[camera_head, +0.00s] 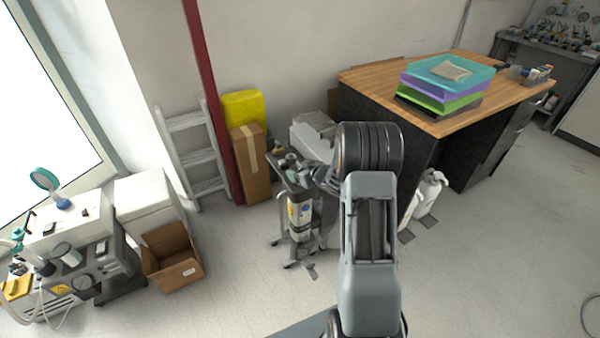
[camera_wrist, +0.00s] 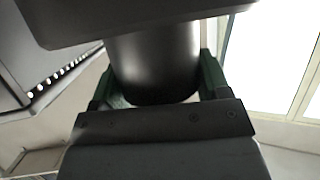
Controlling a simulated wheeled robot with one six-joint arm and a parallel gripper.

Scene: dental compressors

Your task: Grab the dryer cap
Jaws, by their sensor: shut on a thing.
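My gripper (camera_wrist: 155,88) is shut on a smooth dark cylindrical part, which I take to be the dryer cap (camera_wrist: 152,58). Its green-lined fingers press on the left and right sides of it in the wrist view. A wider dark body (camera_wrist: 130,10) crosses the top of that view above the cylinder; whether the two are joined I cannot tell. In the head view my arm hides the cap and most of the gripper, beside a small equipment stand (camera_head: 299,215) with a labelled cylinder.
A wood-topped bench (camera_head: 375,78) with stacked coloured trays (camera_head: 440,98) stands to the right. A cardboard box (camera_head: 172,262) and a compressor unit (camera_head: 70,265) are at left. A red post (camera_head: 212,100) and ladder (camera_head: 190,150) stand behind. The floor at front right is largely clear.

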